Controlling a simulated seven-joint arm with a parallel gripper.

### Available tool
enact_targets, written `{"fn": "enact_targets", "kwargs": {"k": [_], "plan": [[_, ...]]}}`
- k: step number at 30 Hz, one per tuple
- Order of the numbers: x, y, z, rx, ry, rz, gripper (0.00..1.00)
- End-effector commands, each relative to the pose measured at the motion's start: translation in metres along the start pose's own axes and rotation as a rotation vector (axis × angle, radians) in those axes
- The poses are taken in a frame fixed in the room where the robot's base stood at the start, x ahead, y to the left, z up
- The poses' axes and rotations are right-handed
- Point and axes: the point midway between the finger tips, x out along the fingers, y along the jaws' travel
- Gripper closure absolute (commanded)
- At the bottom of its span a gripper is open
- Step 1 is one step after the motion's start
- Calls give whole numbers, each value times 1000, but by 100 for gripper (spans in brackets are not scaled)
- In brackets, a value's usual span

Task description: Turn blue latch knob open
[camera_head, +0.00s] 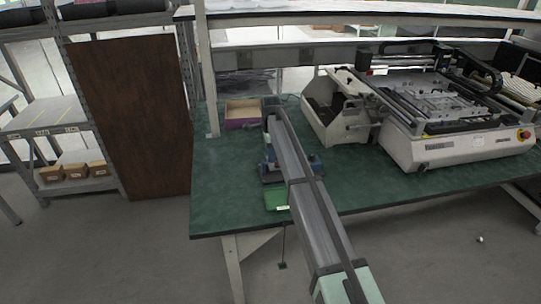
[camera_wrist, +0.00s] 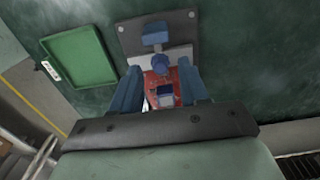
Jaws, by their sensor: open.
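In the wrist view the blue latch knob (camera_wrist: 155,38) sits on a grey mounting plate (camera_wrist: 186,24) fixed to the green surface. A rounded blue part (camera_wrist: 160,63) lies just below it in the picture. A red part (camera_wrist: 162,78) with a small pale-and-blue square piece shows below that, between the fingers. My gripper (camera_wrist: 162,72) is open, its two blue fingers either side of the red part. The knob shows beyond the fingertips, apart from them. In the head view my arm hides most of the latch.
A green tray (camera_wrist: 80,57) lies left of the latch, and shows on the table (camera_head: 230,212) in the head view (camera_head: 276,198). A large white machine (camera_head: 470,150) and a smaller one (camera_head: 345,125) stand right. A cardboard box (camera_head: 245,112) sits behind. The table's front left is clear.

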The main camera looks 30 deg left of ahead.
Motion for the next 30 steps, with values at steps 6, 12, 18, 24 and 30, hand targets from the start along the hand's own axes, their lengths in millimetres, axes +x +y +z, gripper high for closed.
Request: {"fn": "enact_targets", "kwargs": {"k": [6,12,18,24,30], "plan": [[11,0,0,0,0,-1,56],[12,0,0,0,0,-1,56],[12,0,0,0,0,-1,66],[12,0,0,0,0,-1,85],[12,0,0,0,0,0,100]]}}
